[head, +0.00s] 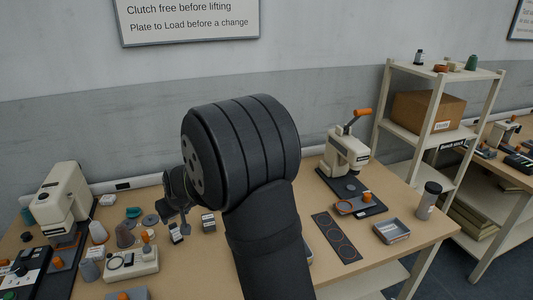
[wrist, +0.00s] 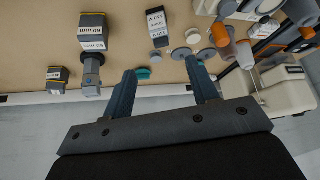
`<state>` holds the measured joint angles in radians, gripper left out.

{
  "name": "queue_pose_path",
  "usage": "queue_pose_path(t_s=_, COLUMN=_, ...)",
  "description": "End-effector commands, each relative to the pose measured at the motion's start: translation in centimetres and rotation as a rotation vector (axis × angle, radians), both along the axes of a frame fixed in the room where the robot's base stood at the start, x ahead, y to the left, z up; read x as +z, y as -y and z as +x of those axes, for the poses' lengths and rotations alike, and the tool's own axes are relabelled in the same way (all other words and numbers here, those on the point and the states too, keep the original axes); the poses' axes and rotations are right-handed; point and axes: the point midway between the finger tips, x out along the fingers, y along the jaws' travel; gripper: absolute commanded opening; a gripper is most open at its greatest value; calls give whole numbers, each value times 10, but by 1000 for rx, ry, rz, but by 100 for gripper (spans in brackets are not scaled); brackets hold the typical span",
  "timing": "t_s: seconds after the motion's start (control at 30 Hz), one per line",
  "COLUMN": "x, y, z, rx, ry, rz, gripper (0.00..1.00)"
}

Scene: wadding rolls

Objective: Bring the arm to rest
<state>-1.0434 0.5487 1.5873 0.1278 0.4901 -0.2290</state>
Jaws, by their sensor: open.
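My gripper (wrist: 160,70) is open, and its two fingers stand apart with nothing between them. In the head view, my arm rises at the centre and hides part of the table, and my gripper (head: 178,215) shows to its left, above the wooden table (head: 400,239). A labelled block (wrist: 158,27) is farther up, between the fingers.
A white machine (head: 60,200) stands at the left, with a small orange-knobbed device (head: 131,263) before it. A press with an orange handle (head: 346,152) stands at the right. A grey tray (head: 391,231) and a lidded cup (head: 428,201) are near the right edge. A shelf (head: 438,138) stands beyond.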

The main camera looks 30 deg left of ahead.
Motion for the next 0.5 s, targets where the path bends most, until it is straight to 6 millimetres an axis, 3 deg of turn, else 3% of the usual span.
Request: queue_pose_path(t_s=0.5, x=-71, y=-37, z=16, rx=0, ry=-2, rz=-1, gripper=54)
